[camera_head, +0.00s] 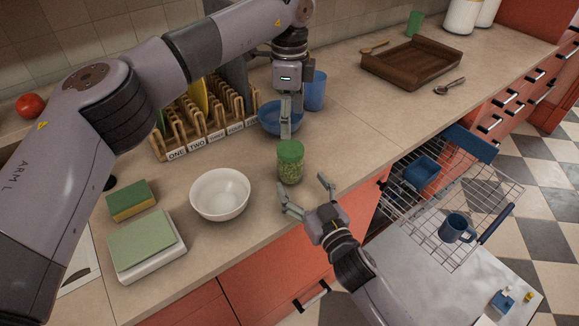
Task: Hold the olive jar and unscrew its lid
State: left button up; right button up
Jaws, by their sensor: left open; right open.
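The olive jar (290,172) stands upright on the counter, left of the drawers, with green contents showing through its side. Its green lid (290,151) is on top. My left gripper (285,132) points down just behind and above the lid; its fingers are seen nearly edge-on and it holds nothing. My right gripper (306,195) is open and empty at the counter's front edge, in front of the jar, with its fingers spread toward the jar's lower part. I see no clear contact between either gripper and the jar.
A white bowl (220,193) stands left of the jar, and a blue bowl (270,118) and blue cup (315,92) stand behind it. A wooden rack (163,142) is at the back. A wooden tray (375,68) lies farther right. The counter right of the jar is clear. A wire basket (497,192) is pulled out below.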

aim_at(291, 166)
pick_arm(q)
jog(key=shift+s+d+r, duration=0.1)
pick_arm(e)
jog(key=x, duration=0.7)
jog(key=shift+r, duration=0.1)
pick_arm(q)
jog(key=shift+s, duration=0.1)
